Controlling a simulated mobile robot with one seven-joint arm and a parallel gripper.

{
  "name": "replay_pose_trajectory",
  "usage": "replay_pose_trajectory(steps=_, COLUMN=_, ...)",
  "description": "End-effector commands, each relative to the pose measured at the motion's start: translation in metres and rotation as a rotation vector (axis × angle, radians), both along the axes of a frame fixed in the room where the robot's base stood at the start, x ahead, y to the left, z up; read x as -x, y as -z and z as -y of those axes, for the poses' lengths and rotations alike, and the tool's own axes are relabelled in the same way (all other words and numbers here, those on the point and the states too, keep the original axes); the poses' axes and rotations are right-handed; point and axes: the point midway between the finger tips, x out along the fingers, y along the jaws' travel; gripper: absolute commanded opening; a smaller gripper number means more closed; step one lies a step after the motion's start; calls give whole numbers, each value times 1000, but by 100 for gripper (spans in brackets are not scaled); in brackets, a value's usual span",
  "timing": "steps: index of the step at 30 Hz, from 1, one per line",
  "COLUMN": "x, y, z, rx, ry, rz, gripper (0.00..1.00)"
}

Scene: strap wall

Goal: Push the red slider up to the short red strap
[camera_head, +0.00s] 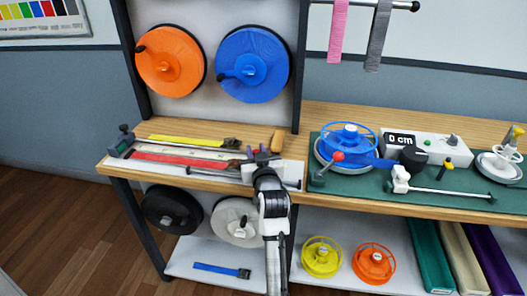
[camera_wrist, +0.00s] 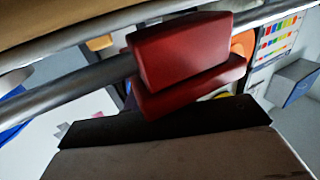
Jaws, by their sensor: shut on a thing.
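The red slider (camera_wrist: 185,60) is a red block on a slim metal rod (camera_wrist: 70,92), close to my camera in the wrist view. My gripper (camera_head: 257,160) is shut on it at the right part of the shelf's work surface; in the head view my gripper and arm mostly hide the slider. The short red strap (camera_head: 180,160) lies flat on the work surface, left of my gripper.
A yellow strap (camera_head: 185,140) with a dark buckle lies behind the red one. A small clamp-like device (camera_head: 124,140) stands at the surface's left end. The green mat (camera_head: 440,207) to the right holds a blue reel (camera_head: 347,140).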

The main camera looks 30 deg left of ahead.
Motion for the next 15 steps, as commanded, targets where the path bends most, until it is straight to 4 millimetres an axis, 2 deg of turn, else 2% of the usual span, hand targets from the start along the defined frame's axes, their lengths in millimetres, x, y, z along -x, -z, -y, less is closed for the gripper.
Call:
replay_pose_trajectory(steps=3, x=2, y=-1, z=-3, rx=-3, ry=-8, rz=2, gripper=0)
replay_pose_trajectory(steps=4, x=2, y=-1, z=-3, rx=-3, ry=-8, rz=2, gripper=26)
replay_pose_trajectory(steps=8, x=2, y=-1, z=-3, rx=-1, ry=-7, rz=2, gripper=43)
replay_pose_trajectory(steps=15, x=1, y=-1, z=-2, rx=-1, ry=-5, rz=2, gripper=45)
